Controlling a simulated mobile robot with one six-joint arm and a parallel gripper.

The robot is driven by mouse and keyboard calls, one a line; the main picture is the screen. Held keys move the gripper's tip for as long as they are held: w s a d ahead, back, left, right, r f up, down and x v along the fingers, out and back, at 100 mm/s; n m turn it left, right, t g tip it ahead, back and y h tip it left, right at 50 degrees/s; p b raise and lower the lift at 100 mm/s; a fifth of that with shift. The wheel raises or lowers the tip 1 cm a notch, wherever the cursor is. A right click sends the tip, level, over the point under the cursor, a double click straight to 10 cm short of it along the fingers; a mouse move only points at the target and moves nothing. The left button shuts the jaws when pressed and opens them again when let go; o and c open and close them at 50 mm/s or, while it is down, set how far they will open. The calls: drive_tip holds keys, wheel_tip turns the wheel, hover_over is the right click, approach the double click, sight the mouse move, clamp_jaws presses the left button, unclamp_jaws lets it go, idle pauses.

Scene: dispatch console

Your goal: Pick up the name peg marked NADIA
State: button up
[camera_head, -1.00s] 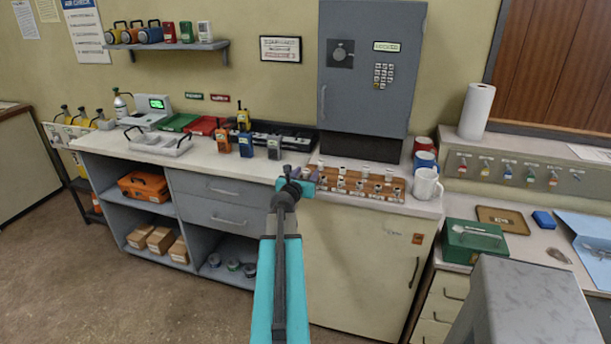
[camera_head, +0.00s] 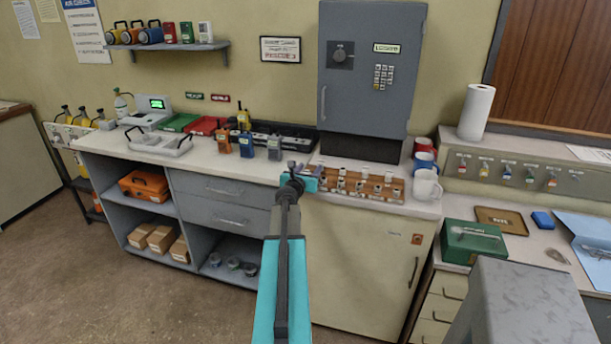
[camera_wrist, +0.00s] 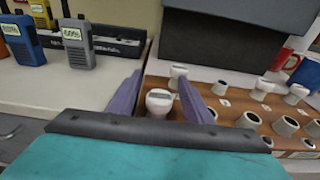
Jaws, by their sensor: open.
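The wooden peg board (camera_head: 360,184) lies on the counter below the grey wall cabinet, with several white pegs in it. My gripper (camera_head: 308,172) is at the board's left end. In the wrist view my gripper (camera_wrist: 162,98) is open, its two purple fingers on either side of a white peg (camera_wrist: 159,102) with a label on its top. The label's text is too small to read, so I cannot tell which peg is NADIA. Another white peg (camera_wrist: 177,74) stands just behind it. Further pegs stand to the right.
Handheld radios, one orange (camera_head: 223,140), one blue (camera_head: 246,142) and one grey (camera_head: 274,147), stand on the counter left of the board. The grey cabinet (camera_head: 365,100) hangs above and behind.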

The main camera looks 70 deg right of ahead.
drive_tip(key=shift+d, duration=0.3)
idle(0.4)
drive_tip(key=c, duration=1.1)
drive_tip(key=shift+r, duration=0.15)
